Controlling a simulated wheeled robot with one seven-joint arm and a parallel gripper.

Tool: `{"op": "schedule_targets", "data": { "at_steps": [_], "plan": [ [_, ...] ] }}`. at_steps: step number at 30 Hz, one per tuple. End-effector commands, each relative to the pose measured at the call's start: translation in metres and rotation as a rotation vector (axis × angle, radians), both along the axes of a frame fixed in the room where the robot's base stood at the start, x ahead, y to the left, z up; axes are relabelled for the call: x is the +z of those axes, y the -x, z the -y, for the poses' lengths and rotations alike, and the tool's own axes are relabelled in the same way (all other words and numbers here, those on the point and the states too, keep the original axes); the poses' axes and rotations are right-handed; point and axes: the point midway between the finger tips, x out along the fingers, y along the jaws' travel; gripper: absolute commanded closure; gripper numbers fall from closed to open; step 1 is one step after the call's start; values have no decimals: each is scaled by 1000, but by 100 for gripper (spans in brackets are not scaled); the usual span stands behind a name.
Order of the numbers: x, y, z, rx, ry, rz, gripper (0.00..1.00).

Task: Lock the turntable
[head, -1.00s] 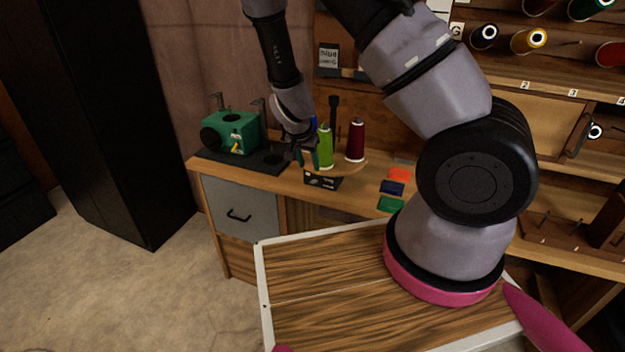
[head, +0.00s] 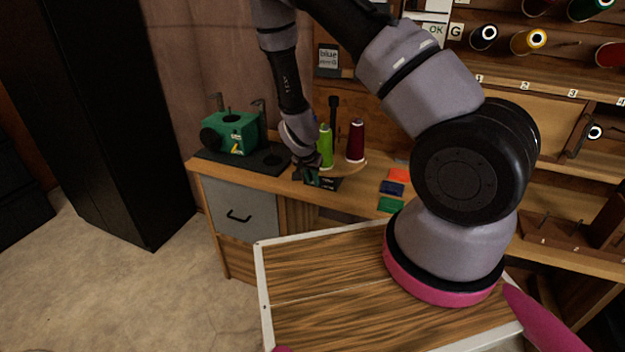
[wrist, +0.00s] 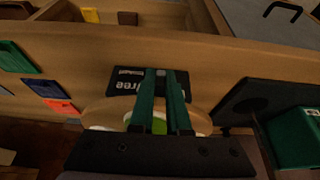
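The turntable (head: 349,168) is a round wooden disc on the bench, carrying a lime green spool (head: 325,147) and a dark red spool (head: 356,141). A black plate with white lettering (wrist: 124,78) lies at its edge. My gripper (head: 312,179) is low in front of the turntable, over the plate. In the wrist view its two dark green fingers (wrist: 161,76) are a little apart, with a gap between them. A small grey thing shows between the tips; contact with it is unclear. The fingers and wrist hide part of the turntable (wrist: 97,108).
A green machine (head: 232,132) on a black base stands left on the bench. Orange, blue and green cards (head: 392,188) lie to the right. A thread rack with numbered shelves (head: 545,68) rises at right. The bench front between plate and cards is clear.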

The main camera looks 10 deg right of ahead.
Motion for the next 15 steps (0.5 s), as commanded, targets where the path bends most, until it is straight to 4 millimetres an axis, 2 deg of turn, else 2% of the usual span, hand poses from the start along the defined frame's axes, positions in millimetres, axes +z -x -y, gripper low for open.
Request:
{"op": "schedule_targets", "data": {
  "at_steps": [15],
  "plan": [
    [-3,4,-3,6,50,63,100]
  ]
}}
